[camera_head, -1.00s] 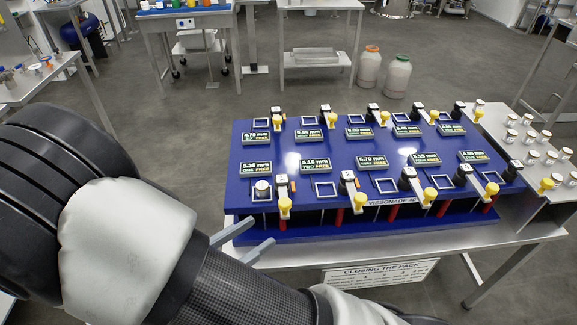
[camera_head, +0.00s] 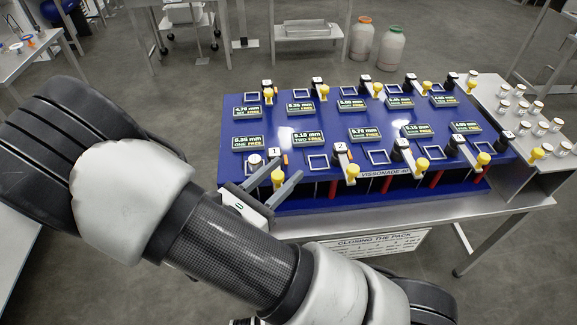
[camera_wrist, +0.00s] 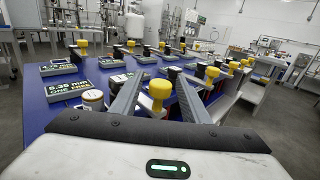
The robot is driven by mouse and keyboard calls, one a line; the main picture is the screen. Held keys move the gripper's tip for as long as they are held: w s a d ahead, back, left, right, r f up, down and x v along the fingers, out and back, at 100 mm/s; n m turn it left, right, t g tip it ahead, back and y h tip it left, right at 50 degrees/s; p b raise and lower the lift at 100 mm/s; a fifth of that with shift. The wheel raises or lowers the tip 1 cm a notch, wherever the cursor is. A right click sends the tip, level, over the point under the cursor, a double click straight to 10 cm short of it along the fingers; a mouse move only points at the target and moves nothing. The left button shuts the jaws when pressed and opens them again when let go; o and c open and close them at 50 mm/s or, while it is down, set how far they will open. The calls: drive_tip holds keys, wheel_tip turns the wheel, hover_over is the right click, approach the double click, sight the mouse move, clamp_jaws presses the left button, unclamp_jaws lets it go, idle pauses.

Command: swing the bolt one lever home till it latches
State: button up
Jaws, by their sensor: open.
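The bolt one lever, with a yellow knob (camera_head: 278,176), sits at the front left corner of the blue pack (camera_head: 300,140), beside the block marked 1. The display for bolt one (camera_head: 247,142) reads 5.35 mm, ONE FREE. My gripper (camera_head: 267,184) is open, with its two grey fingers reaching to either side of the yellow knob. In the wrist view the lever's yellow knob (camera_wrist: 159,89) stands between my open fingers (camera_wrist: 160,95), apart from both as far as I can tell. The lower part of the lever is partly hidden.
Several other yellow-knobbed levers line the pack's front and back edges; lever two (camera_head: 353,172) is just to the right. A side shelf (camera_head: 545,140) holds several small jars. A CLOSING THE PACK sign (camera_head: 375,246) hangs below the table front.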

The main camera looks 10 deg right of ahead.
drive_tip(key=shift+x, duration=1.3)
clamp_jaws()
